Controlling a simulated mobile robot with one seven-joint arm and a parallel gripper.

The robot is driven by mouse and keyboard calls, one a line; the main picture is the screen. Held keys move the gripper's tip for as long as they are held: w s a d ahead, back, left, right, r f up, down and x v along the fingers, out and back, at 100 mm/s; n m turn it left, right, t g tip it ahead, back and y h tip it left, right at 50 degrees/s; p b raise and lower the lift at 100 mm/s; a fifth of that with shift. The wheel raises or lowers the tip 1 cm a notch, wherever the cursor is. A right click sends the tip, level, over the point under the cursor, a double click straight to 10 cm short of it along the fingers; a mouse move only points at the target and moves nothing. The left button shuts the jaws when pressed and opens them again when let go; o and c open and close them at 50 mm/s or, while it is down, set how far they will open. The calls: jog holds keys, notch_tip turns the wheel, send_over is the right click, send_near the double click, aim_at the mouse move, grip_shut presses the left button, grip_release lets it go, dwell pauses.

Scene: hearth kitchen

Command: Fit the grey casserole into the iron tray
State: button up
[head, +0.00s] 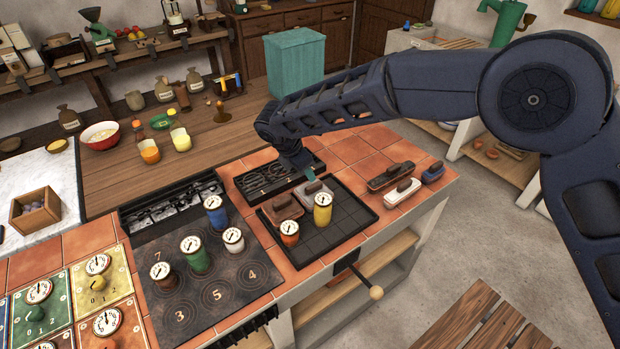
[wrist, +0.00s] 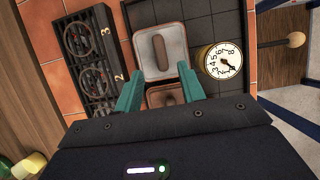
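The grey casserole (head: 318,195), a squarish block with a dark handle on its lid, is at the far left part of the black iron tray (head: 345,240), beside a brown casserole (head: 278,210). In the wrist view the grey casserole (wrist: 172,68) looks level and square to the tray's grid; I cannot tell if it sits fully down. My gripper (wrist: 158,75) is over that side, its teal fingers apart, with nothing gripped between them. The fingertips are near the grey casserole's near edge, and its handle lies beyond them. In the head view my gripper (head: 309,174) partly hides its far side.
A yellow canister (head: 322,212) and an orange one (head: 289,235) with dials stand in the tray. Dark, white and blue lidded dishes (head: 403,193) are on the tiles to the right. A burner rack (head: 265,181) lies behind. The tray's front and right cells are bare.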

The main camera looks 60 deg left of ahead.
jog(key=shift+v, duration=2.5)
